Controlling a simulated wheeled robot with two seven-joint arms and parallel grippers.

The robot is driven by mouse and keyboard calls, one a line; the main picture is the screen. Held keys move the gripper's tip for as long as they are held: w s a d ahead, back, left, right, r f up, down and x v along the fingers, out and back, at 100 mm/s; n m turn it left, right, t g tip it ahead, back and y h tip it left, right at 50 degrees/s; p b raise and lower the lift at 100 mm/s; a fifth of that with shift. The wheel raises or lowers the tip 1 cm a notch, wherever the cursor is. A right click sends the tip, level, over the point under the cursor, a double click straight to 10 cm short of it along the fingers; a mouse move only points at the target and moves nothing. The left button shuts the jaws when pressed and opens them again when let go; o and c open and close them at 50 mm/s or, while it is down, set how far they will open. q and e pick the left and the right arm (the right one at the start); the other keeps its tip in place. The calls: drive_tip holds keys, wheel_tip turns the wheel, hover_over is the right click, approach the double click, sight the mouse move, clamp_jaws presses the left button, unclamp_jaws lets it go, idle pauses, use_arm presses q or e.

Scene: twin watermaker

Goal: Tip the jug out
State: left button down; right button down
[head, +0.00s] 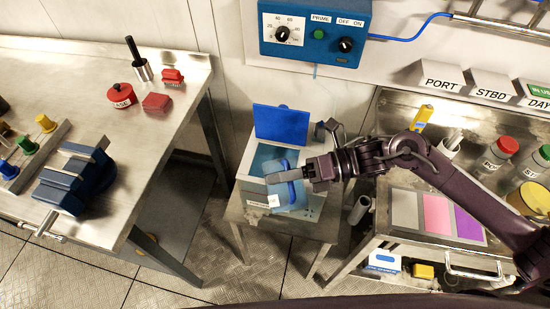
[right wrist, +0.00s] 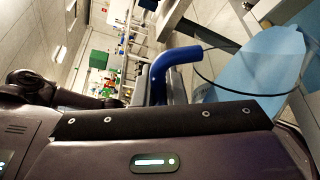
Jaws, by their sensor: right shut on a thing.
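My right gripper (head: 304,174) comes in from the right over a small stand and is shut on the blue handle (head: 291,190) of a light-blue, see-through jug (head: 304,197). In the right wrist view the blue curved handle (right wrist: 176,62) rises from the jaws, and the pale blue jug body (right wrist: 258,66) lies to its right. The jug is at the front of a pale box (head: 248,183) with a raised blue lid (head: 281,124). The arm hides part of the jug, so its exact tilt and any contents are unclear. My left gripper is not in view.
The box stands on a small metal table (head: 240,212). A bench with a blue vise (head: 72,180) is at left. A blue control box (head: 315,32) hangs on the wall. A right bench holds bottles (head: 497,153) and colour cards (head: 438,214). Floor between the tables is clear.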

drive_tip(key=shift+w+r, duration=0.15)
drive_tip(key=shift+r, duration=0.05)
